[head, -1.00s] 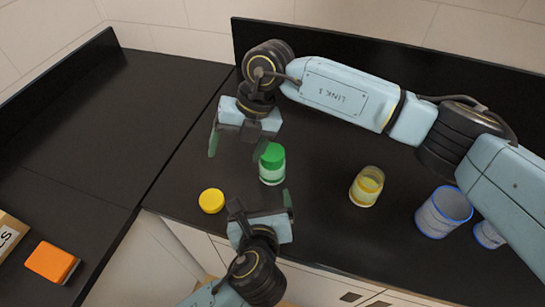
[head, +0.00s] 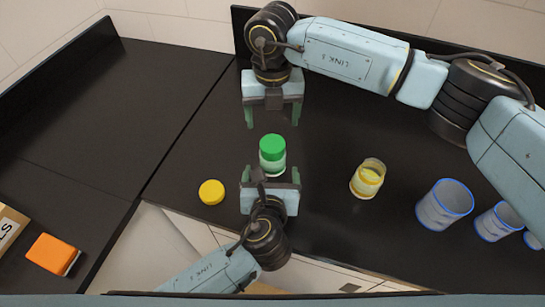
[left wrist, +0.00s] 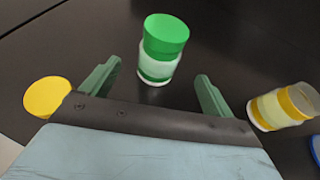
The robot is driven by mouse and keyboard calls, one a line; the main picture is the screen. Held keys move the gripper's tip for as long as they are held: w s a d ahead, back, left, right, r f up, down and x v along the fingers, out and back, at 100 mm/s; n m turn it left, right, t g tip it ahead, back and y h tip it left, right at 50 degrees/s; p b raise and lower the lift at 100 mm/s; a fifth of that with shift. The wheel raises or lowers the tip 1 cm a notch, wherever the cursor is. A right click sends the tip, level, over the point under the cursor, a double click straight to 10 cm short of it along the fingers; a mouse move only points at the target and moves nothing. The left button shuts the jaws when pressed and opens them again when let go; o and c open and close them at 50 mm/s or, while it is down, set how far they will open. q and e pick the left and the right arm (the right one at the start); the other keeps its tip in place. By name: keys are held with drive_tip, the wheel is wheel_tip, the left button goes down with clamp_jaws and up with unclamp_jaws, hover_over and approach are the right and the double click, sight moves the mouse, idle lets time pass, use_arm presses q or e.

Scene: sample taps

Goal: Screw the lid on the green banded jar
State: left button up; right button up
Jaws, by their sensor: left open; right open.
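The green banded jar (head: 272,167) stands upright on the dark counter, with a green lid (head: 271,146) on its top. I cannot tell how tight the lid is. In the left wrist view the jar (left wrist: 157,68) and lid (left wrist: 166,33) show just ahead of the gripper, between the lines of its two fingers. My left gripper (head: 270,172) is open and empty at the jar's near side, one finger to each side. My right gripper (head: 272,124) is open and empty behind the jar, fingers pointing toward it.
A yellow lid (head: 211,192) lies left of the jar. A yellow banded jar (head: 368,179) without a lid stands to the right. Blue-rimmed cups (head: 443,206) stand farther right. An orange block (head: 52,257) sits on the left counter. A black wall edge runs along the back.

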sight(272, 162)
use_arm(q)
drive_tip(key=x, duration=0.8)
drive_tip(key=shift+w+f, duration=0.15)
drive_tip(key=shift+w, duration=0.1)
